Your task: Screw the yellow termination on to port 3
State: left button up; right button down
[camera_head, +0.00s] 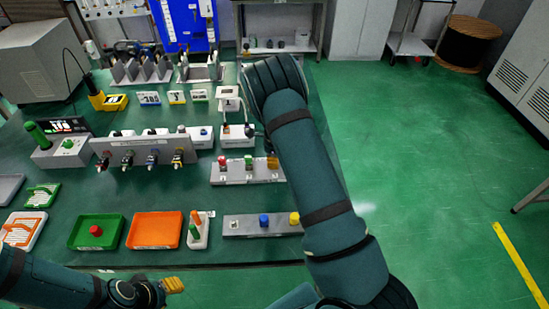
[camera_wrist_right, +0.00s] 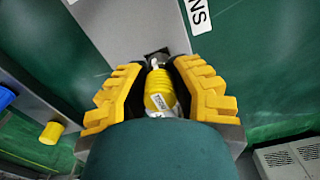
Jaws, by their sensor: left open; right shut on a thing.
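A yellow ribbed termination (camera_wrist_right: 160,92) with a white tag lies between the yellow-padded fingers of my right gripper (camera_wrist_right: 158,100) in the wrist view. My right gripper is shut on it, over the end of a grey rack (camera_wrist_right: 120,25). I cannot tell whether the termination still touches the rack. In the head view my right arm hides most of this gripper. The upright grey panel (camera_head: 110,147) carries several connector ports; their numbers are unreadable. My left gripper (camera_head: 174,285) is open and empty at the front edge of the table.
The rack also holds a red piece (camera_head: 221,160) and a green piece (camera_head: 248,161). A front rack (camera_head: 238,226) holds a blue cap (camera_head: 264,220) and a yellow cap (camera_head: 294,218). Green (camera_head: 75,243) and orange (camera_head: 150,240) trays lie left. Open floor lies right.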

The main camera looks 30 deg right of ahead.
jog(key=shift+s+f+m, duration=0.1)
jog(key=shift+m, duration=0.5)
jog(key=shift+a, duration=0.1)
jog(key=c, duration=0.7)
grip_release()
jog(key=shift+c, duration=0.2)
jog(key=shift+r, duration=0.4)
notch_tip(320, 180, up, 11)
jog(key=shift+r, duration=0.15)
jog(key=shift+p, duration=0.3)
